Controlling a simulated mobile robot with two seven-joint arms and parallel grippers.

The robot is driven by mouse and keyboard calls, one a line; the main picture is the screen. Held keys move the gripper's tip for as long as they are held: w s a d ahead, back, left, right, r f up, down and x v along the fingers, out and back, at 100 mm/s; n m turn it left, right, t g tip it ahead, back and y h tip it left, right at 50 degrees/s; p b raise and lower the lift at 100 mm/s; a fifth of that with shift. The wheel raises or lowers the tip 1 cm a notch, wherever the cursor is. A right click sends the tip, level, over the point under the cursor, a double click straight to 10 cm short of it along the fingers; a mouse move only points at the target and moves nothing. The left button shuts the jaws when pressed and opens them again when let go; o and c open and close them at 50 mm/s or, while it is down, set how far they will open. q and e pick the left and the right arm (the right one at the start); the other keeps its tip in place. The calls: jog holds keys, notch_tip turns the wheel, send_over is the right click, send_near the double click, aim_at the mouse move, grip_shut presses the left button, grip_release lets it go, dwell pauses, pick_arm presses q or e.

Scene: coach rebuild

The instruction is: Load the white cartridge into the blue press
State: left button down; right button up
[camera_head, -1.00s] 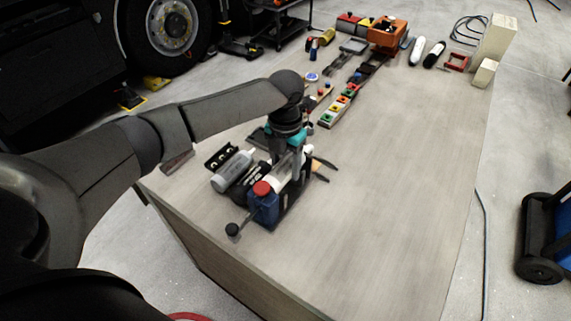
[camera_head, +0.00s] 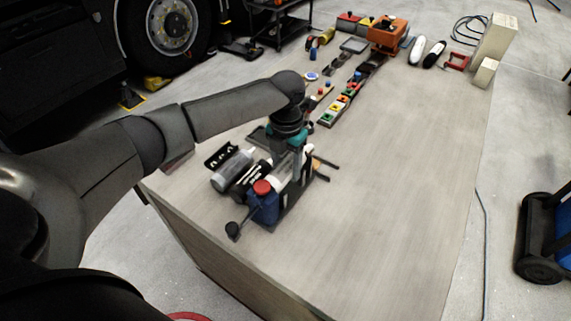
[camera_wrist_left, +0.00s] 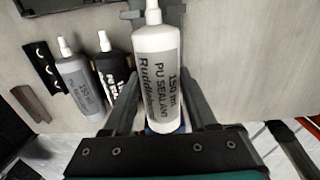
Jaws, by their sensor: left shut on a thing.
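The white cartridge (camera_wrist_left: 158,75), labelled PU sealant, stands between the two fingers of my left gripper (camera_wrist_left: 163,95), which is shut on it. In the head view the cartridge (camera_head: 281,181) shows as a pale strip beside the blue press, partly hidden by my gripper (camera_head: 298,160). The blue press (camera_head: 264,206) has a red cap (camera_head: 262,187) and a black ball-ended lever, near the table's front left edge. A bit of blue shows below the cartridge in the left wrist view. I cannot tell whether the cartridge touches the press. My right gripper is not in view.
A grey cartridge (camera_wrist_left: 82,85) and a black cartridge (camera_wrist_left: 113,70) lie left of the press, beside a black rack (camera_head: 221,156). The table's right side (camera_head: 400,180) is clear.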

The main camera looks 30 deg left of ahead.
aim_at(288, 163)
pick_arm(q)
jog(key=shift+w+f, duration=0.1)
jog(key=shift+f, duration=0.5)
dwell(1.1)
jog(key=shift+f, duration=0.25)
dwell(1.1)
jog(key=shift+c, duration=0.4)
grip_release()
jog(key=shift+o, duration=0.4)
jog(key=shift+p, duration=0.3)
notch_tip(288, 163, up, 6)
jog(key=p, duration=0.6)
jog(key=shift+d, duration=0.15)
